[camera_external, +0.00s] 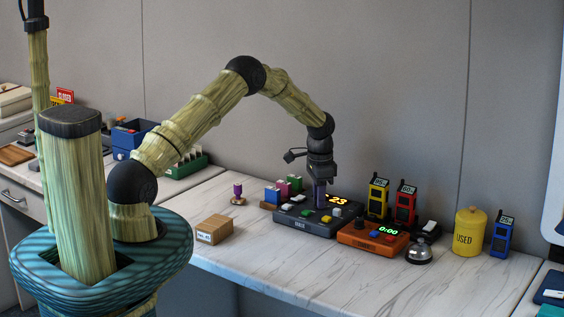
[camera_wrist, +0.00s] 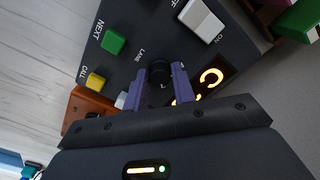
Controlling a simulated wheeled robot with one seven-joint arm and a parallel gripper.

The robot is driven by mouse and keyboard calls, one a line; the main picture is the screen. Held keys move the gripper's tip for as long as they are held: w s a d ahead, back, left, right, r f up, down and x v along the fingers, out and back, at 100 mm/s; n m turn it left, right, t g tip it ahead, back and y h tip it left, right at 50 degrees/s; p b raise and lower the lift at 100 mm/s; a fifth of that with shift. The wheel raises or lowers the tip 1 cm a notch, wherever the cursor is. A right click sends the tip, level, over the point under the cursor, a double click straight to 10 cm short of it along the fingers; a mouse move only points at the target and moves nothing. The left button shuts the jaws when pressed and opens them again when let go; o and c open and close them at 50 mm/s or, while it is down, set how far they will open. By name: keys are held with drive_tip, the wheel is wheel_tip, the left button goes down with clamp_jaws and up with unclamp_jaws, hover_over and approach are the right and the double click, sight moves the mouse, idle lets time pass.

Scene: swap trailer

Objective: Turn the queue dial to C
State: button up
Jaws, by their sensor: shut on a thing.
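The queue console (camera_external: 305,228) is a dark grey box on the marble counter with a lit orange display (camera_external: 338,200). In the wrist view, its black dial (camera_wrist: 159,72) stands beside the word LANE. My gripper (camera_external: 319,207) points straight down over the console. In the wrist view, the two purple fingers of my gripper (camera_wrist: 160,80) are shut on the dial from both sides. The fingers hide most of the marks around the dial, so its setting cannot be read. Part of a glowing orange character shows on the display (camera_wrist: 211,77) behind the right finger.
The console also carries a green NEXT button (camera_wrist: 113,42), a yellow CALL button (camera_wrist: 95,81) and a white switch (camera_wrist: 201,20). An orange timer (camera_external: 372,236), a bell (camera_external: 418,251) and several radios stand to the right. A cardboard box (camera_external: 213,230) sits on the front left; the front counter is clear.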

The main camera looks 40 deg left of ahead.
drive_tip(key=o, duration=1)
drive_tip(key=shift+r, duration=0.1)
wheel_tip(320, 180, up, 17)
drive_tip(key=shift+r+b, duration=0.15)
drive_tip(key=shift+b, duration=0.2)
